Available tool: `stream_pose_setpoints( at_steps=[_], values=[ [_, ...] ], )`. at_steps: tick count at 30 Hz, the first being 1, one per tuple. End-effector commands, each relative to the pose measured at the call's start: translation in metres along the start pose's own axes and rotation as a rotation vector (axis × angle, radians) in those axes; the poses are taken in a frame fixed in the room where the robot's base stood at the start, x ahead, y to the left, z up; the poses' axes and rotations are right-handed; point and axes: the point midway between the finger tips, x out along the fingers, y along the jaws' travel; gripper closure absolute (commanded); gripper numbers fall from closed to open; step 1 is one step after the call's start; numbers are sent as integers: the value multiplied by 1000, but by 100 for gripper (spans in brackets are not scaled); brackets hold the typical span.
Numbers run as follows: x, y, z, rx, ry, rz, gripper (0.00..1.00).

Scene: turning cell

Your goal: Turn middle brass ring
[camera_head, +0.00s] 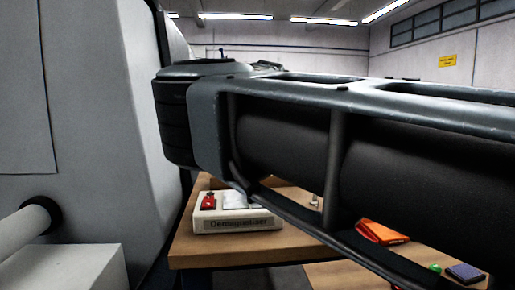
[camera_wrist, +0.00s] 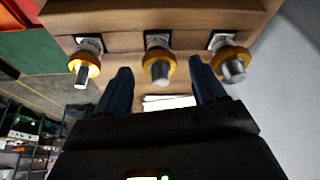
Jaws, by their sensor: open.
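In the wrist view, three brass rings with grey metal stems sit in a row on square plates on a wooden panel. The middle brass ring (camera_wrist: 158,66) lies straight ahead between my fingertips' lines. The left brass ring (camera_wrist: 85,64) and the right brass ring (camera_wrist: 232,62) stand to either side. My gripper (camera_wrist: 160,82) is open, its two dark fingers apart and pointing toward the middle ring. Whether a finger touches the ring cannot be told. In the head view my arm hides the rings and the gripper.
A white box labelled Demagnetiser (camera_head: 237,224) stands on the wooden bench (camera_head: 200,248) in the head view. An orange item (camera_head: 382,232) and a dark block (camera_head: 465,272) lie to its right. A large grey machine (camera_head: 95,110) stands close on the left.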

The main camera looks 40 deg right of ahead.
Motion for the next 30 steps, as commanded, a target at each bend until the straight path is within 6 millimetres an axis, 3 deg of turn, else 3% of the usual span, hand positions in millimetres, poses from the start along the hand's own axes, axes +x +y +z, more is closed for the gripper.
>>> stream_pose_setpoints(
  at_steps=[11,27,30],
  values=[
    [6,0,0,0,1,1,32],
    [6,0,0,0,0,1,83],
    [6,0,0,1,0,1,87]
  ],
)
